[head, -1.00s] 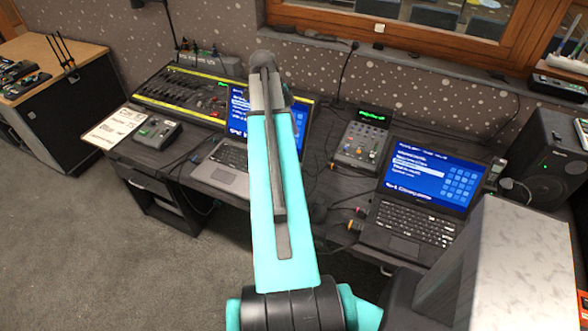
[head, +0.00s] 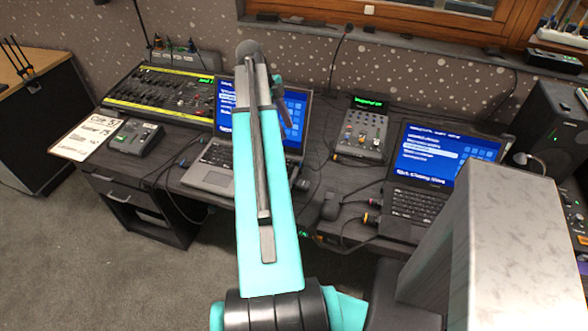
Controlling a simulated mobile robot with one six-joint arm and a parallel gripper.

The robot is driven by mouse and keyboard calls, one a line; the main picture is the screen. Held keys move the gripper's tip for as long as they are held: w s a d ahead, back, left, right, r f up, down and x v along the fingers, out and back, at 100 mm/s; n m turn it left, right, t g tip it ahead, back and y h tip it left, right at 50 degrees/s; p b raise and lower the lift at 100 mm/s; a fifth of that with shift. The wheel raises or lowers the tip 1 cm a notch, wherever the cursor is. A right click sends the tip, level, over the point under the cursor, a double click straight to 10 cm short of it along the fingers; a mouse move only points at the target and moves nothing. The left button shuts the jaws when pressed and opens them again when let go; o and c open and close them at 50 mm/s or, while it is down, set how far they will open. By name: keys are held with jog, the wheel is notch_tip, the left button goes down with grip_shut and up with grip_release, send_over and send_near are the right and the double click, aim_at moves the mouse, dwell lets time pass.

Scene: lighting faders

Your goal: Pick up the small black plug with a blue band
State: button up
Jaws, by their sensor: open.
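I cannot make out the small black plug with a blue band in the head view. Dark cables and small plugs lie on the desk between the two laptops. One plug there has an orange band (head: 376,202) and another has a yellowish band (head: 372,218); no blue band shows. My turquoise arm stands across the middle of the view and covers part of the desk and the left laptop. A little more of my arm shows behind its upper right edge. My gripper's fingers are not visible; my arm hides that area.
The dark desk (head: 330,165) carries a left laptop (head: 213,178), a right laptop (head: 440,155), a small mixer (head: 362,130), a lighting console (head: 165,95), a small box (head: 136,136) and a paper sheet (head: 85,138). A speaker (head: 545,140) stands at the right. Grey carpet (head: 70,250) is clear at left.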

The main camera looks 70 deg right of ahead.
jog(key=shift+w+f, duration=0.35)
jog(key=shift+f, duration=0.2)
jog(key=p, duration=0.1)
send_over(297, 161)
jog(key=w, duration=0.2)
jog(key=shift+a+f, duration=0.1)
jog(key=shift+f, duration=3.8)
jog(key=shift+f, duration=0.1)
jog(key=shift+w+p+x, duration=0.2)
jog(key=shift+p+x, duration=1)
jog(key=shift+x, duration=1.35)
jog(key=shift+f, duration=0.1)
grip_shut()
